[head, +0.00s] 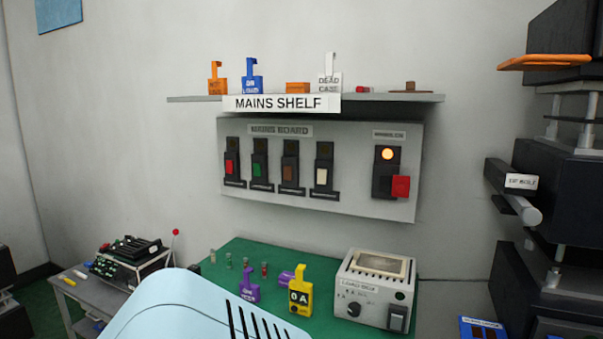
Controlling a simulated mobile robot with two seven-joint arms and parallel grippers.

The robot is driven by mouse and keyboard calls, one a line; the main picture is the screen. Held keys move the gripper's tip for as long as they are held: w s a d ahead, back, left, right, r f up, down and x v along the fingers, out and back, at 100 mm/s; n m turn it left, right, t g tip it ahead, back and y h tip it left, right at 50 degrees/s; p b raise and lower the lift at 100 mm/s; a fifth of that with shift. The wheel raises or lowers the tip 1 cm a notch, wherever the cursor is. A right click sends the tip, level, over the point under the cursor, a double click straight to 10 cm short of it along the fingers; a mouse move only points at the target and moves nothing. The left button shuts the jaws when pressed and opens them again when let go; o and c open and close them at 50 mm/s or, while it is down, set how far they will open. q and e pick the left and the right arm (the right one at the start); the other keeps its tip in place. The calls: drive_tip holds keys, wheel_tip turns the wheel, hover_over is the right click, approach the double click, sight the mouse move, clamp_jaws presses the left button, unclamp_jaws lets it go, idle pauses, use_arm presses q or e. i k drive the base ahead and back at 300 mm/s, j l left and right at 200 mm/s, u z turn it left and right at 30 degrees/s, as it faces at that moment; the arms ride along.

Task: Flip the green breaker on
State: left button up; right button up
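The green breaker (260,170) is on the grey mains board (350,195) on the wall, second from the left in a row of breakers. It is a green lever in a black housing with a dark round lamp above it. I cannot tell its lever position for sure at this size. A red breaker (232,165) is to its left, and a brown breaker (290,170) and a white breaker (322,176) are to its right. Neither of my grippers is in view, and nothing covers the green breaker.
A main switch with a red handle (400,187) and a lit orange lamp (387,154) is at the board's right. The mains shelf (420,97) above holds tags and small blocks. Below, a green bench (240,247) carries tags and a load box (375,288). Dark equipment (560,140) stands right.

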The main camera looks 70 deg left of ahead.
sight(258, 168)
drive_tip(key=u, duration=2.65)
